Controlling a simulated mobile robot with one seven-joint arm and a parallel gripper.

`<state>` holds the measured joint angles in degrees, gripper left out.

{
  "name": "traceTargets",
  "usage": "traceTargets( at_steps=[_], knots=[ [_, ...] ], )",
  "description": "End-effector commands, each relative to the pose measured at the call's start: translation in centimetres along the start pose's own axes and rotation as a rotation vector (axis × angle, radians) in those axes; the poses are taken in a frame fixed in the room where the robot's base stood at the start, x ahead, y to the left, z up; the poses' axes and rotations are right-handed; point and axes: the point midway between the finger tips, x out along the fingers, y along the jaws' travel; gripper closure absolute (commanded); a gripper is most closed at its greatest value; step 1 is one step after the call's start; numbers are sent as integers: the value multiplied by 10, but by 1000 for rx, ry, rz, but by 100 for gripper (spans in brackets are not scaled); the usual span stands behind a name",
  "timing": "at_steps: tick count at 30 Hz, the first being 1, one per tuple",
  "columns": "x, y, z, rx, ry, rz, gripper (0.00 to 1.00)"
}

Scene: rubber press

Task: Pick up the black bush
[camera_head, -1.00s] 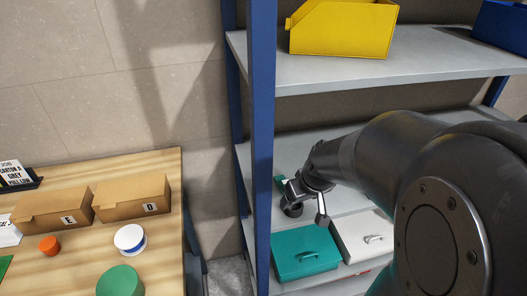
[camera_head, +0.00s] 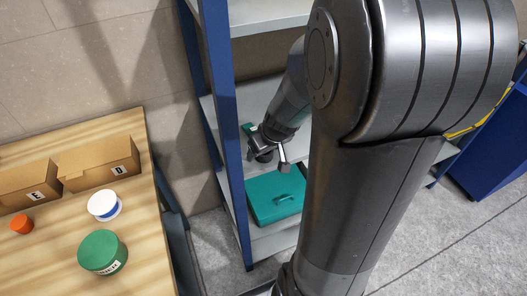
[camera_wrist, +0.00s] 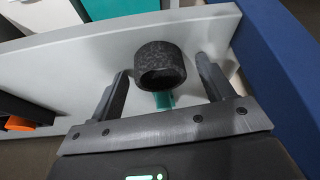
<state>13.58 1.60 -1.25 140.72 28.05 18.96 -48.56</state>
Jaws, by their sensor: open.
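The black bush (camera_wrist: 163,57) is a short, thick, rough-surfaced ring on a grey shelf. In the wrist view it lies between the two spread fingers of my gripper (camera_wrist: 162,68), with a visible gap on both sides. My gripper is open and holds nothing. In the head view my gripper (camera_head: 268,157) is at the shelf inside the rack, with the dark bush (camera_head: 264,156) small between its fingers. My arm hides much of the shelf to the right.
A teal lidded box (camera_head: 276,196) sits on a lower shelf. A blue rack post (camera_head: 228,130) stands left of my gripper. The wooden table (camera_head: 60,235) holds cartons, an orange piece and round green and white-blue containers.

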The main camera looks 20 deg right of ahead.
Motion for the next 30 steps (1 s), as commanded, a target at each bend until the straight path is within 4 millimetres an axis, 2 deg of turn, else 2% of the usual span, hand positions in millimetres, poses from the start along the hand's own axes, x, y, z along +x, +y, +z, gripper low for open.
traceTargets(
  at_steps=[2,18,30],
  knots=[
    [0,0,0,0,0,0,29],
    [0,0,0,0,0,0,73],
    [-6,0,-3,-3,3,1,74]
  ],
)
